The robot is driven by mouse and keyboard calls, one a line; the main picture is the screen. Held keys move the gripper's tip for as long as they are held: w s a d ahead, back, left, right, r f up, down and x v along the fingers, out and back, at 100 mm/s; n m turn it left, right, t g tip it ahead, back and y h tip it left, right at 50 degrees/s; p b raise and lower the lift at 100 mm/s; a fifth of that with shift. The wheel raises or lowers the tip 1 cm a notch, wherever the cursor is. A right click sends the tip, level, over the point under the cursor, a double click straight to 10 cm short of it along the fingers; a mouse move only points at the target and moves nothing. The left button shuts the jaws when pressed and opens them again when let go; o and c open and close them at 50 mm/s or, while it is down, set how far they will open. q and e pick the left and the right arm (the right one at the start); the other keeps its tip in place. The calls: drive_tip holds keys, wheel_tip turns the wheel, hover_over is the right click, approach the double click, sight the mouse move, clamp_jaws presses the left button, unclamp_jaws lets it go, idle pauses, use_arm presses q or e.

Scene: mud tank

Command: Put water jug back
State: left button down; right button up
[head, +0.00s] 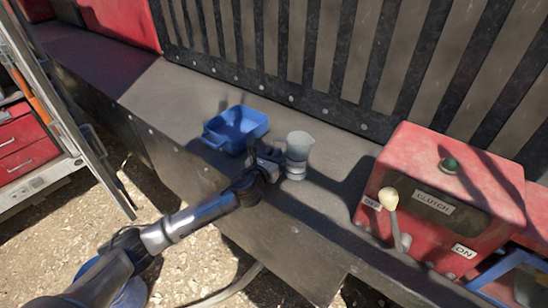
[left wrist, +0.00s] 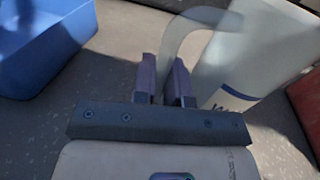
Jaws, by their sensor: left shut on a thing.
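The water jug (head: 299,150) is a pale translucent jug standing upright on the grey metal ledge (head: 180,95), right of the blue tub. It also shows in the left wrist view (left wrist: 255,52), with its handle (left wrist: 183,35) rising between the fingers. My left gripper (head: 268,160) is beside the jug on its left, shut on the jug's handle. The gripper's two dark fingers show in the left wrist view (left wrist: 166,82). The jug's base seems to be at the ledge surface; I cannot tell if it touches. My right gripper is not in view.
A blue tub (head: 237,128) stands on the ledge just left of the jug. A red control box (head: 440,195) with a clutch lever (head: 392,205) stands to the right. A slatted metal wall (head: 320,50) rises behind. The ledge left of the tub is clear.

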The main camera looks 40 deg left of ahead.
use_arm(q)
drive_tip(key=shift+f, duration=0.6)
drive_tip(key=c, duration=1.6)
unclamp_jaws()
drive_tip(key=shift+f, duration=0.15)
drive_tip(key=o, duration=0.4)
drive_tip(key=shift+o, duration=0.2)
